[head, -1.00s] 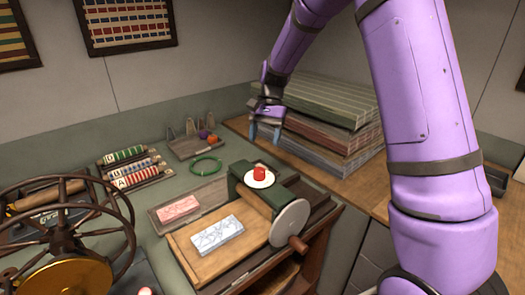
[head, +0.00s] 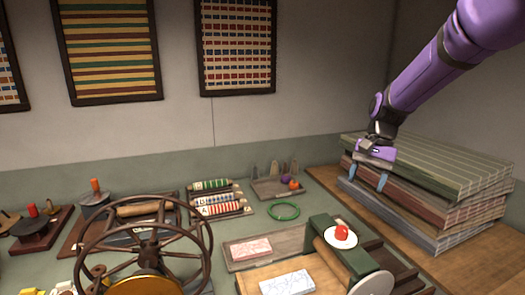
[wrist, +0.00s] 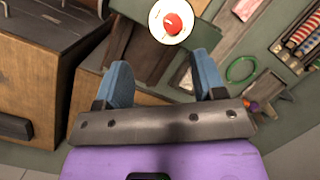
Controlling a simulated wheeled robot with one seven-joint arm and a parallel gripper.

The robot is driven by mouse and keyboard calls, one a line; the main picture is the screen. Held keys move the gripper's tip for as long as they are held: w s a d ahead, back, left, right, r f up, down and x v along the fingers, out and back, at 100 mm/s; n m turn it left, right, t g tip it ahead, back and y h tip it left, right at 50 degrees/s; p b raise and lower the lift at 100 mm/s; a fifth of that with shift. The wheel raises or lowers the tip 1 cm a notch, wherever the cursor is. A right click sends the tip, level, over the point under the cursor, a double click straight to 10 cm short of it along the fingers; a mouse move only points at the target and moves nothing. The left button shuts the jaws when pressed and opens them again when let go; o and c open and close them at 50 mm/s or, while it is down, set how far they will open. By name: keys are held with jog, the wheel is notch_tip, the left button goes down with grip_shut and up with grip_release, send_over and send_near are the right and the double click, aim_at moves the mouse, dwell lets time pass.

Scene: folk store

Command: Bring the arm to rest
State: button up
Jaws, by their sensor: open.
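My purple arm comes in from the upper right of the head view. My gripper (head: 369,176) hangs in front of the left end of a stack of folded cloth. Whether it touches the stack I cannot tell. In the wrist view its two blue fingers (wrist: 163,85) are spread apart with nothing between them. Beyond the fingers, a round white dish with a red piece (wrist: 172,24) shows at the top. The same red piece (head: 341,232) sits on the white dish on a green press in the head view.
The cloth stack (head: 430,170) stands on a wooden counter at right. A spoked wheel (head: 145,245) rises at front left. A green ring (head: 284,211), a small tray (head: 277,189) and striped rollers (head: 215,198) lie on the green table. Framed weavings (head: 237,45) hang on the wall.

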jog(key=s+d+r+n+t+h, duration=0.1)
jog(key=s+r+n+t, duration=0.1)
jog(key=s+r, duration=0.4)
jog(key=s+d+r+n+t, duration=0.15)
jog(key=s+r, duration=0.25)
jog(key=s, duration=0.4)
jog(key=s+n+t+h, duration=0.1)
jog(key=s+n+t, duration=0.2)
jog(key=s, duration=1.1)
jog(key=shift+d+r+t+h, duration=0.15)
jog(key=shift+d+t+h, duration=0.1)
jog(key=shift+t+h, duration=0.15)
